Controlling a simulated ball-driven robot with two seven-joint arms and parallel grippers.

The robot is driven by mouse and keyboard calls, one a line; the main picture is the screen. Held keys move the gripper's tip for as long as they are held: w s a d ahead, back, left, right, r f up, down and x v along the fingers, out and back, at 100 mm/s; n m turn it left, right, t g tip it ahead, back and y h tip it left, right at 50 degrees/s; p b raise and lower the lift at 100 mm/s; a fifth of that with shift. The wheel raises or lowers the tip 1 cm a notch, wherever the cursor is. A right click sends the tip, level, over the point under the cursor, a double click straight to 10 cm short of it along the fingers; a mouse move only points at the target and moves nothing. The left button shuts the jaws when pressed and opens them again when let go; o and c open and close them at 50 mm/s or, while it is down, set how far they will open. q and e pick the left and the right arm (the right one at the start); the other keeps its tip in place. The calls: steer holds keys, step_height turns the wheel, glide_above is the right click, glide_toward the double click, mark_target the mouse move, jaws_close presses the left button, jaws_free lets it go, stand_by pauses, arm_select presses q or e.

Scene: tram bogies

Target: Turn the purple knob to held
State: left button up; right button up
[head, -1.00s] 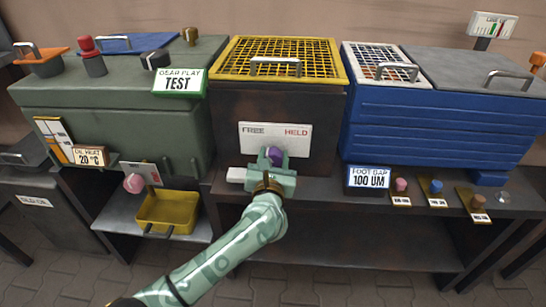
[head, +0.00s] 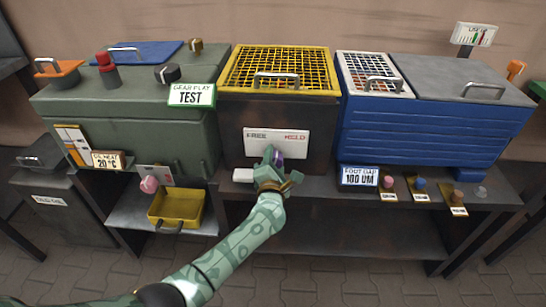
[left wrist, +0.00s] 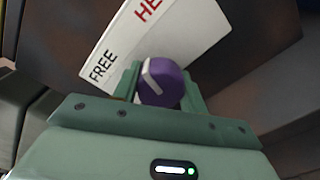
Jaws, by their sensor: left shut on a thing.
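The purple knob (head: 280,155) sits at the lower edge of a white plate (head: 290,143) marked FREE on the left and HELD on the right. The plate is on the front of the dark box with the yellow mesh top. My left gripper (head: 271,158) is shut on the knob, and its wrist is tilted. In the left wrist view the knob (left wrist: 163,86) sits between my green fingers, with a white mark on its face toward the upper left. FREE is at the left of the plate and HELD, partly cut off, at the top. My right gripper is not in view.
A white block (head: 243,175) is just left of my gripper. A yellow tray (head: 176,209) is on the lower shelf at left, below a pink knob (head: 149,184). Several small knobs line the bench edge at right, past the FOOT GAP sign (head: 359,177).

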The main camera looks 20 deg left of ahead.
arm_select(q)
steer(key=m+p, duration=0.1)
steer(key=m, duration=0.3)
steer(key=shift+p, duration=0.35)
steer(key=shift+m, duration=0.5)
steer(key=shift+f, duration=0.1)
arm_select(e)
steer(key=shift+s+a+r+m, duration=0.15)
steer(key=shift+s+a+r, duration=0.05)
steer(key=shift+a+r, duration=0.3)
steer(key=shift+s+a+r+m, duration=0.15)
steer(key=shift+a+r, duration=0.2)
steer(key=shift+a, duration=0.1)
arm_select(q)
steer(key=shift+s, duration=0.1)
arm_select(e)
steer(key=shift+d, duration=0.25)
arm_select(q)
steer(key=o, duration=1)
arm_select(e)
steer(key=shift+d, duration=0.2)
